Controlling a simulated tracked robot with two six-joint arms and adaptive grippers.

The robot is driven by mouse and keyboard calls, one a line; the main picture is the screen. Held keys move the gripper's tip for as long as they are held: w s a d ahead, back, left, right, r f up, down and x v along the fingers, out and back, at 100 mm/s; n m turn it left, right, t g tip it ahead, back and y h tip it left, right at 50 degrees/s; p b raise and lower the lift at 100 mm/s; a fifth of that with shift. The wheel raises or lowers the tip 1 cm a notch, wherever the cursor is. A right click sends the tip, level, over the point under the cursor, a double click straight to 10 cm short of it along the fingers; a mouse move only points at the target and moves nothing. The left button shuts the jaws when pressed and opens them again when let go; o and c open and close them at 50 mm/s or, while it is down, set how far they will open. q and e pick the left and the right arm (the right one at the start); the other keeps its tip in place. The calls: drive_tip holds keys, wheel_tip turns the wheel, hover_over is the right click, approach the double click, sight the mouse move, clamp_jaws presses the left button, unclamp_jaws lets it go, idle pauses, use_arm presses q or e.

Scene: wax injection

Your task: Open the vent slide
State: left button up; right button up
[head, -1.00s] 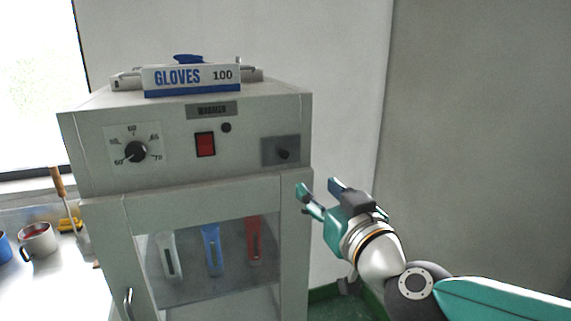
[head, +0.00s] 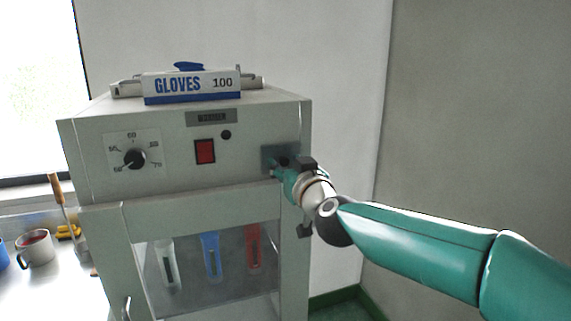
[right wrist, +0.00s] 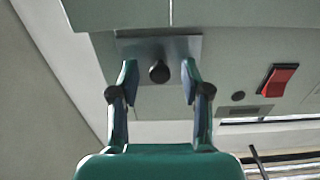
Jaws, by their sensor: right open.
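The vent slide is a grey plate (head: 268,152) with a dark knob at the right of the cabinet's front panel. In the right wrist view the plate (right wrist: 190,47) and its round black knob (right wrist: 159,72) show clearly. My right gripper (head: 278,168) is at the plate and partly covers it and the knob in the head view. In the right wrist view the right gripper (right wrist: 159,80) is open, with one finger on each side of the knob and a gap to it on both sides. My left gripper is not in view.
The cabinet (head: 180,135) has a temperature dial (head: 135,158) and a red switch (head: 205,151). A gloves box (head: 192,86) lies on top. Coloured injectors hang behind the window, including a blue one (head: 211,255). A mug (head: 36,248) stands at left. The right side is free.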

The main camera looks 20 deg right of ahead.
sight(281, 128)
drive_tip(key=shift+w, duration=0.2)
clamp_jaws()
idle(0.3)
wheel_tip(281, 128, up, 7)
drive_tip(key=p, duration=0.7)
drive_tip(key=shift+f, duration=0.15)
